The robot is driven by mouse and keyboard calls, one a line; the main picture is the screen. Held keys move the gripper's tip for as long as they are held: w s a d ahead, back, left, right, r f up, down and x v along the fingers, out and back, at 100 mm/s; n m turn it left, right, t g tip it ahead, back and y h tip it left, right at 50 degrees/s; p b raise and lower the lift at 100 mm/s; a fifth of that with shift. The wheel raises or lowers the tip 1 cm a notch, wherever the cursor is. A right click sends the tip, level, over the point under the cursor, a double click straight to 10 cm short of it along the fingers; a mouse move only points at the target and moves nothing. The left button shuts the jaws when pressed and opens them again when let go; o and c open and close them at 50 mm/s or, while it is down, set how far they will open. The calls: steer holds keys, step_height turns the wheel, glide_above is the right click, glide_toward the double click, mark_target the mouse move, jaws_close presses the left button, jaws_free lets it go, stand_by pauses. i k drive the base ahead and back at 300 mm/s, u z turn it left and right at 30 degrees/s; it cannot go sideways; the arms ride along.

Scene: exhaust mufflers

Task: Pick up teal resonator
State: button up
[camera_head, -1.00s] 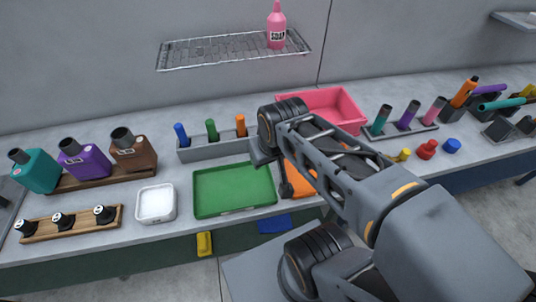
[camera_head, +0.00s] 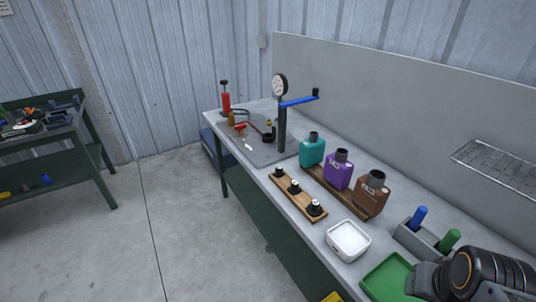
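A teal, box-shaped body with a dark round neck (camera_head: 312,151) stands upright on the far part of the workbench. It is first in a row on a brown wooden base (camera_head: 338,201), beside a purple one (camera_head: 339,172) and a brown one (camera_head: 371,196) of similar shape. I cannot tell from its look alone whether this teal piece is the resonator. Part of my arm shows at the lower right corner, well apart from the teal piece. My gripper's fingers are not in the picture.
A wooden strip with several black knobs (camera_head: 297,196) and a white tray (camera_head: 348,240) lie in front. A gauge stand with a blue lever (camera_head: 282,120) rises behind the teal piece. A green tray (camera_head: 388,280) and a grey rack (camera_head: 420,241) lie nearer my arm.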

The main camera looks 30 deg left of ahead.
mark_target(312, 150)
steer(key=u, duration=2.05)
steer(key=i, duration=3.2)
steer(key=z, duration=3.5)
steer(key=i, duration=0.15)
steer(key=u, duration=0.1)
